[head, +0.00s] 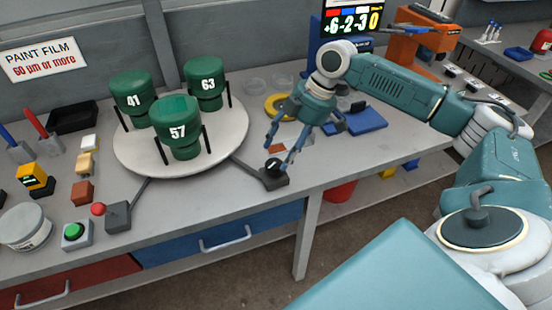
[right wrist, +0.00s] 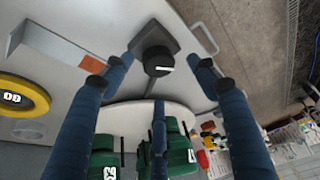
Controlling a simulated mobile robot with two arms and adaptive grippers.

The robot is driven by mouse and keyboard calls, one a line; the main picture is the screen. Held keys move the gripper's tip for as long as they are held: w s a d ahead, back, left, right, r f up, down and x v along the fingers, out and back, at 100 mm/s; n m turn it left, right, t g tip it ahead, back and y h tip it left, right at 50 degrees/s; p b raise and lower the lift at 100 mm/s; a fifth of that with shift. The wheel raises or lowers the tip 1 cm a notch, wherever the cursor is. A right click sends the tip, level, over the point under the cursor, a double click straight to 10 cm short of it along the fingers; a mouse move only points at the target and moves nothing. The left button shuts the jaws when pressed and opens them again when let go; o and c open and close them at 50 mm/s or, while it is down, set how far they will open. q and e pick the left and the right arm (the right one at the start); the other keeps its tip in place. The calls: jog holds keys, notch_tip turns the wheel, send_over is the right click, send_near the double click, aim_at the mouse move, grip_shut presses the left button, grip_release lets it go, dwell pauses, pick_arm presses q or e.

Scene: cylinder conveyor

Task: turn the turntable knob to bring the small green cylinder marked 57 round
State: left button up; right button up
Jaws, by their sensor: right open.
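The white round turntable (head: 215,160) carries three green cylinders: the one marked 57 (head: 177,140) at the front, 41 (head: 132,92) at the back left and 63 (head: 207,80) at the back right. The black turntable knob (head: 273,165) sits on a dark base at the bench's front, right of the turntable. My right gripper (head: 280,148) is open above it. In the right wrist view the knob (right wrist: 158,60), with a white mark, lies between my spread blue fingers (right wrist: 150,72), and no contact is visible. My left gripper is out of view.
A red-topped lever box (head: 117,215) and a green button box (head: 75,235) stand front left. A yellow ring (head: 280,107) and a blue tray (head: 362,121) lie behind my right gripper. A small reddish-brown patch (head: 276,149) lies near the fingers.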

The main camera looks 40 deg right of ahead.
aim_at(275, 164)
jog(key=shift+x, duration=2.6)
jog(key=shift+w, duration=0.15)
jog(key=shift+p, duration=0.3)
jog(key=c, duration=1.2)
